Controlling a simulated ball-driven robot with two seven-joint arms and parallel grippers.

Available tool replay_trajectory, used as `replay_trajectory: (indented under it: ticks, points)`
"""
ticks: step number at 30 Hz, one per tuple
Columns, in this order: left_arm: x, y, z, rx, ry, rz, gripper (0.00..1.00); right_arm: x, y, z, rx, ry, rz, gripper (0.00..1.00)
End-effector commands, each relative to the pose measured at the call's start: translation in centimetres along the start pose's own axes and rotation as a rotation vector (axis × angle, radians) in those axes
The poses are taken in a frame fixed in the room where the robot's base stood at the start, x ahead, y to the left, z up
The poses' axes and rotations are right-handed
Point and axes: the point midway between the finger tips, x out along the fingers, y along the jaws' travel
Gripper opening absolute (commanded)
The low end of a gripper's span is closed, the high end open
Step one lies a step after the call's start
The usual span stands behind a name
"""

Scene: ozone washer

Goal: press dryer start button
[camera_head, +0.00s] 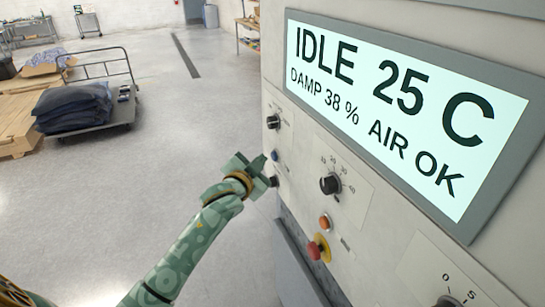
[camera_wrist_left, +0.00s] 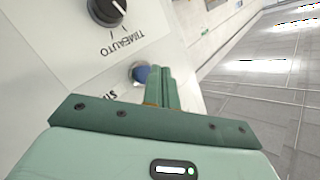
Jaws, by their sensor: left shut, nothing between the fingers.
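The dryer's control panel (camera_head: 300,160) is a pale upright face on the right of the head view. A blue button (camera_head: 275,155) sits near its left edge; in the wrist view the blue button (camera_wrist_left: 141,74) shows beside the fingers, partly covered, with a partly hidden label by it. My left gripper (camera_head: 262,162) is shut and empty, its tips close to the blue button. In the wrist view its green fingers (camera_wrist_left: 163,82) are together. I cannot tell whether they touch the button. My right gripper is not in view.
The display (camera_head: 400,110) reads IDLE 25 C, DAMP 38 %, AIR OK. Knobs (camera_head: 330,184), an orange button (camera_head: 325,222) and a red mushroom button (camera_head: 318,248) are on the panel. A cart with dark folded cloth (camera_head: 75,107) stands at left. Floor between is clear.

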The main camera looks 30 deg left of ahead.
Motion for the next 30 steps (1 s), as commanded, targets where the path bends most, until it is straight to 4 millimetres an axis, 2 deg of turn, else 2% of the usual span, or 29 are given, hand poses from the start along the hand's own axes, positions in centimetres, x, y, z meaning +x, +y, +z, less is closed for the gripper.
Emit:
replay_trajectory:
  ticks: [30]
  points:
    - [0.85,0.61,-0.70,-0.001,0.001,0.000,0.00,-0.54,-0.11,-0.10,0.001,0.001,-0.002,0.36]
